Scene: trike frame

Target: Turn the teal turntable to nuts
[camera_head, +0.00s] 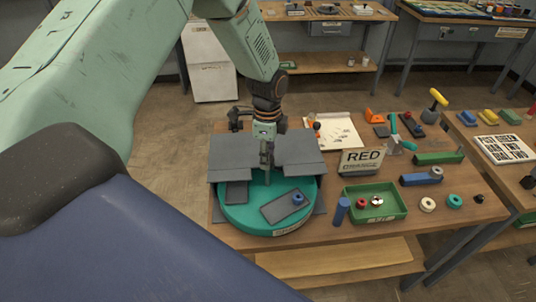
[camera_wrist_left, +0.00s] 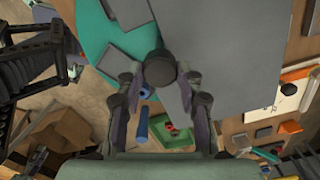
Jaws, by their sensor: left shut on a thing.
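The teal turntable (camera_head: 240,217) sits on the wooden table. Grey covers (camera_head: 300,150) hide its back part, and grey plates lie on its open front part. One plate carries a small blue ring (camera_head: 298,199). The turntable also shows at the top of the left wrist view (camera_wrist_left: 92,30). My left gripper (camera_head: 267,160) points down over the turntable, between the grey covers. In the left wrist view its fingers (camera_wrist_left: 161,80) close around a dark round knob (camera_wrist_left: 160,68). What lies under the knob is hidden. My right gripper is in neither view.
A green tray (camera_head: 397,207) with small red parts stands right of the turntable, near a blue cylinder (camera_head: 341,212) and a "RED" sign (camera_head: 362,161). Rings, blocks and tools lie farther right. A white cabinet (camera_head: 210,65) stands behind. Little free room surrounds the turntable.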

